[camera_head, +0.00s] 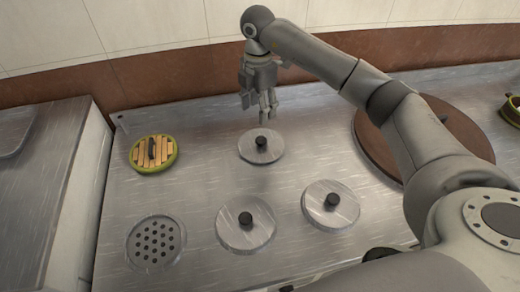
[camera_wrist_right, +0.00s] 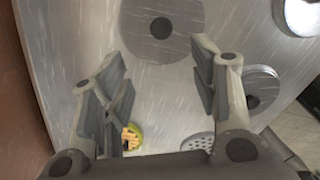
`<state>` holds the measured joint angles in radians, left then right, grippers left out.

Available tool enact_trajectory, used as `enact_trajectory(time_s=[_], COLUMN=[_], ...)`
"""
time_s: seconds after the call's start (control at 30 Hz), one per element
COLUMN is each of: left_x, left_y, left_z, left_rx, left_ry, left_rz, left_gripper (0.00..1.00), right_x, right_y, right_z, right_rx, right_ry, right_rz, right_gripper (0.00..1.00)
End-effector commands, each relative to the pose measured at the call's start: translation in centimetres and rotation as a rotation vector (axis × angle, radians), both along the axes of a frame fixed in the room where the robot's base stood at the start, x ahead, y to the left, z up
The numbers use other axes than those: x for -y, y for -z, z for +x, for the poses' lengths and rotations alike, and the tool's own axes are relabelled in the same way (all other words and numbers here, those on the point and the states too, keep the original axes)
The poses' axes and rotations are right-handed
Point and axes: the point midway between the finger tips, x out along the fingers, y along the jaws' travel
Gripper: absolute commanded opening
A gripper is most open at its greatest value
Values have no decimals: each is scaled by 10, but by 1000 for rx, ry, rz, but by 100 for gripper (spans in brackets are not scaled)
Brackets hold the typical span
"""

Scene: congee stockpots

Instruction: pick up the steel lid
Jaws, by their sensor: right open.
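Three round steel lids with black knobs show in the head view. The far lid (camera_head: 248,152) lies below my right gripper (camera_head: 268,112); the front lid (camera_head: 245,235) and the right-hand lid (camera_head: 320,208) are nearer. My right gripper is open and empty, its fingers pointing down, apart from and above the far lid's back edge. In the right wrist view a steel lid (camera_wrist_right: 138,35) shows beyond the spread fingertips (camera_wrist_right: 160,72). My left gripper is not in view.
A green-rimmed round piece with wooden slats (camera_head: 140,163) stands on the steel counter (camera_head: 195,150) at left. A perforated round plate (camera_head: 137,254) is at front left. A large brown disc (camera_head: 373,150) is at right, partly behind my arm. A wall closes the back.

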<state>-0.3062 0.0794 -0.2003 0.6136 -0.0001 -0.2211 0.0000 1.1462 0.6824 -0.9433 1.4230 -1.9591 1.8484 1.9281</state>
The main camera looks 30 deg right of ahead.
Motion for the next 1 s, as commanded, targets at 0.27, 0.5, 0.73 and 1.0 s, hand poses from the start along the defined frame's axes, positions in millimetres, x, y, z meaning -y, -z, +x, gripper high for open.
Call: enact_trajectory(time_s=[0.27,0.5,0.73,1.0], left_x=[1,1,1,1], left_y=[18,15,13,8], left_z=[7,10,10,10], left_rx=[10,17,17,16], left_ry=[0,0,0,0], left_rz=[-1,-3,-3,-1], left_gripper=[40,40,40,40], right_x=[0,0,2,7], right_y=[27,63,80,119], right_z=[0,-1,-1,-2], right_rx=[-2,-3,-2,-3], right_ry=[0,-1,1,1], right_rz=[0,0,0,0], right_gripper=[55,55,55,55])
